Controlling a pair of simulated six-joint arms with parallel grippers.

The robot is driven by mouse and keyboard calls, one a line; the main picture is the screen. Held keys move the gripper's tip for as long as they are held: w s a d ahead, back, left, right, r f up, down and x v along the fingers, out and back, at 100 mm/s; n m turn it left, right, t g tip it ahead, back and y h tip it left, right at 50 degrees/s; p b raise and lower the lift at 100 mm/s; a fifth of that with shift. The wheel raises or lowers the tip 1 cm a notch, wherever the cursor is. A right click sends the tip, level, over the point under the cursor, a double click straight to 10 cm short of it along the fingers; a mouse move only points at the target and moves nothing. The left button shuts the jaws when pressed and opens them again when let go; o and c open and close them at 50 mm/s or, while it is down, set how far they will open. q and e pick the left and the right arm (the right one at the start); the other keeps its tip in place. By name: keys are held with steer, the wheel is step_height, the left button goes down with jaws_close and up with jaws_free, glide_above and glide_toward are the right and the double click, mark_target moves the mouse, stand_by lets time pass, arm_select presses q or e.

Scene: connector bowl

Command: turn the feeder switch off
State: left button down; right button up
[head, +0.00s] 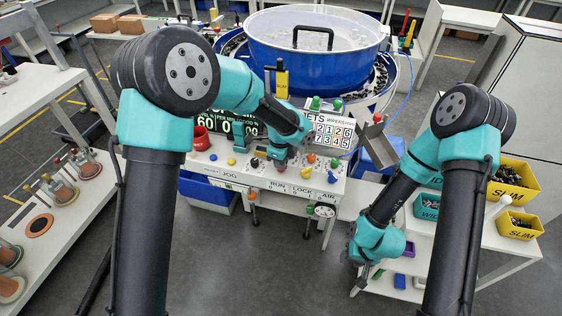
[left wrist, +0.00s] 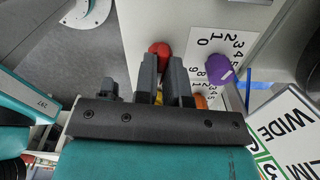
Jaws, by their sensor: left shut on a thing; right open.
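My left gripper (head: 279,165) is down at the white control panel (head: 235,172), near the RUN label. In the left wrist view its two fingers (left wrist: 166,70) are close together, shut on a small control of the panel. The fingers hide most of that control, so I cannot tell its setting. A red knob (left wrist: 159,48) shows just beyond the fingertips. A purple knob (left wrist: 219,67) with a numbered dial is to their right. My right gripper (head: 359,284) is open, low by the right shelf, away from the panel.
A blue bowl feeder (head: 313,68) stands behind the panel. Other knobs, including an orange one (head: 311,158) and a blue one (head: 332,177), are close to the left gripper. A red cup (head: 201,139) stands at the panel's left. Yellow bins (head: 519,226) are at right.

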arm_select(q)
steer(key=n, duration=0.5)
steer(key=shift+n, duration=0.3)
steer(key=n, duration=0.5)
stand_by(0.4)
steer(key=c, duration=1.2)
jaws_free()
steer(key=shift+r, duration=0.1)
step_height(320, 180, up, 17)
steer(key=shift+r, duration=0.15)
